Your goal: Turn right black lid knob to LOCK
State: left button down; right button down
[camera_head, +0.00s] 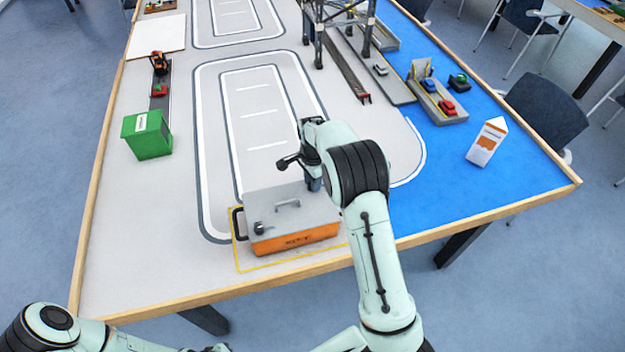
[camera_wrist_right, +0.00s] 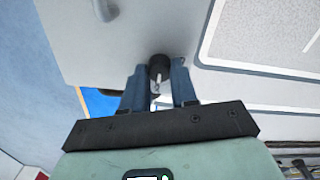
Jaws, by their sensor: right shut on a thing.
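An orange box (camera_head: 292,241) with a grey lid (camera_head: 280,207) stands at the table's near edge, inside a yellow outline. The lid has a grey handle (camera_head: 288,204) in the middle and a black knob (camera_head: 258,228) at its left. The right black lid knob (camera_wrist_right: 158,66) shows in the right wrist view between the fingers of my right gripper (camera_wrist_right: 158,78); my arm hides it in the head view. My right gripper (camera_head: 314,184) is shut on that knob, pointing down at the lid. The knob's LOCK marking cannot be read. My left gripper is out of view.
A green box (camera_head: 147,135) and a toy forklift (camera_head: 158,63) stand at the left. A gantry crane (camera_head: 340,25) stands at the back, and a white and orange carton (camera_head: 487,142) on the blue area at the right. The table left of the orange box is clear.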

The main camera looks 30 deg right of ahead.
dwell(0.3)
jog(key=c, duration=0.9)
grip_release()
jog(key=shift+o, duration=0.2)
notch_tip(320, 180, up, 13)
jog(key=shift+r, duration=0.2)
jog(key=shift+s+f, duration=0.1)
